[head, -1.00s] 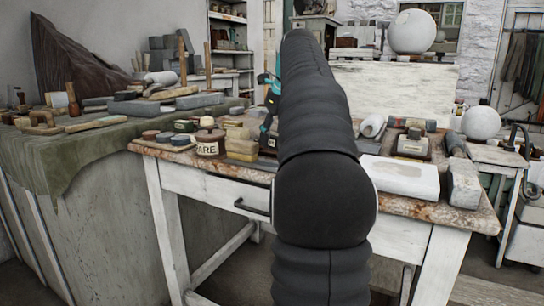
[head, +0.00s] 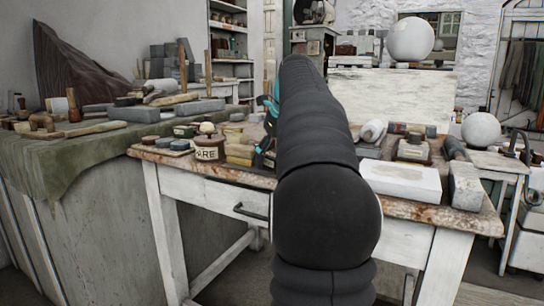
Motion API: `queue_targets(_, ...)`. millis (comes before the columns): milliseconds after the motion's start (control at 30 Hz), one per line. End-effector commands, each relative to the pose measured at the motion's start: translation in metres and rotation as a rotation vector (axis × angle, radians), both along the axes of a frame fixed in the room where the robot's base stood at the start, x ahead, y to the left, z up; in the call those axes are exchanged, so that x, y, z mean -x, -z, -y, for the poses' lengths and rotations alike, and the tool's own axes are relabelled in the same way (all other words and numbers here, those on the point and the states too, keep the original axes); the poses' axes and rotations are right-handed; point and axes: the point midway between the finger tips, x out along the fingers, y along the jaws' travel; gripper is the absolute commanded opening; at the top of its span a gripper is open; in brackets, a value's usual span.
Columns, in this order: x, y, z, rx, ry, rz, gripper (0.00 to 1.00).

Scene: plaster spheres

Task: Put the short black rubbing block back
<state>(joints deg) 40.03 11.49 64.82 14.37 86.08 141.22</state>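My gripper (head: 262,150) shows only as a teal and dark sliver at the left edge of my black arm, low over the middle-left of the white worktable (head: 166,164). My arm hides most of it, so its fingers and anything between them cannot be made out. I cannot pick out the short black rubbing block for certain. Small dark round-edged pieces (head: 166,142) lie at the table's left end, but they may be other things.
Beside the gripper stand a lettered jar (head: 209,153) and yellowish blocks (head: 239,154). Right of my arm are a white slab (head: 400,180), a bottle-like container (head: 413,150) and a grey block (head: 466,188). A cloth-covered bench (head: 75,155) with tools stands left.

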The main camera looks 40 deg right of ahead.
Motion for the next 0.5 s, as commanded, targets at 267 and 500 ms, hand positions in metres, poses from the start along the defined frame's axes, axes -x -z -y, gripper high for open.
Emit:
queue_targets(267,0.000,-0.003,0.000,0.000,0.000,0.000,0.66)
queue_targets(500,0.012,-0.034,0.000,0.001,0.000,0.001,0.66)
